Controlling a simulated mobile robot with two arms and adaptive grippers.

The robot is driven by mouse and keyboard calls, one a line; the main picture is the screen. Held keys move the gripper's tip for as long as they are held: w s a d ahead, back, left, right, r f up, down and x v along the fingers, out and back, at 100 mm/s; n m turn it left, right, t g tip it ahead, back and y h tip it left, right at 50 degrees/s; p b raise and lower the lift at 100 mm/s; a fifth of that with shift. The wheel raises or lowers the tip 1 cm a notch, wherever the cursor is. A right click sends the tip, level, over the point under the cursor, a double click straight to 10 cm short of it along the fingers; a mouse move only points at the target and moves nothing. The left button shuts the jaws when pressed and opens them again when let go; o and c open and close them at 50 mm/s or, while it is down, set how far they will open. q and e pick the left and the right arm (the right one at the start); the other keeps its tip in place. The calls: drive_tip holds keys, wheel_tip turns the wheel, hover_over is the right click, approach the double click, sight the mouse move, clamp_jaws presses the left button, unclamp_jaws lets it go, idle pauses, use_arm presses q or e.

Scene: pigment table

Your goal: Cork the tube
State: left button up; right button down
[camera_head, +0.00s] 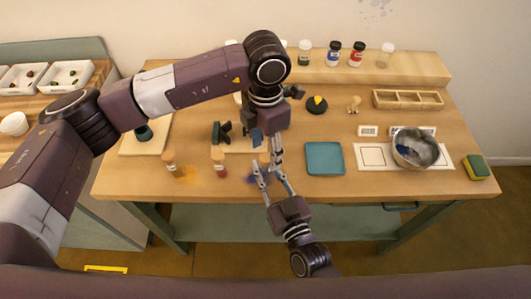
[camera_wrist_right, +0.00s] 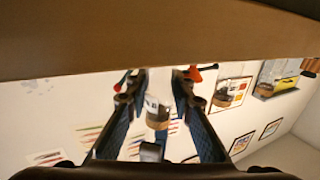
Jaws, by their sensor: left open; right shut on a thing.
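My right gripper (camera_head: 270,168) reaches up from the bottom over the front of the table. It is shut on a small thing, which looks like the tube. In the right wrist view a small pale and brown shape (camera_wrist_right: 157,112) shows between the fingers, too blurred to make out fully. My left gripper (camera_head: 269,143) points down just above the right one, and their fingers overlap in the head view. It is open. Whether they touch cannot be told. The cork cannot be made out for sure; a small beige piece (camera_head: 353,104) stands at the back right.
Small jars (camera_head: 168,160) (camera_head: 219,168) stand front left beside orange powder (camera_head: 187,174). Blue powder (camera_head: 252,180) lies near the grippers. A teal tray (camera_head: 325,158), a metal bowl (camera_head: 414,150) and a sponge (camera_head: 477,168) are to the right. Bottles (camera_head: 356,54) line the back shelf.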

use_arm(q)
wheel_tip(320, 180, up, 10)
drive_tip(key=shift+f, duration=0.15)
use_arm(e)
drive_tip(key=c, duration=1.6)
unclamp_jaws()
drive_tip(key=v, duration=1.2)
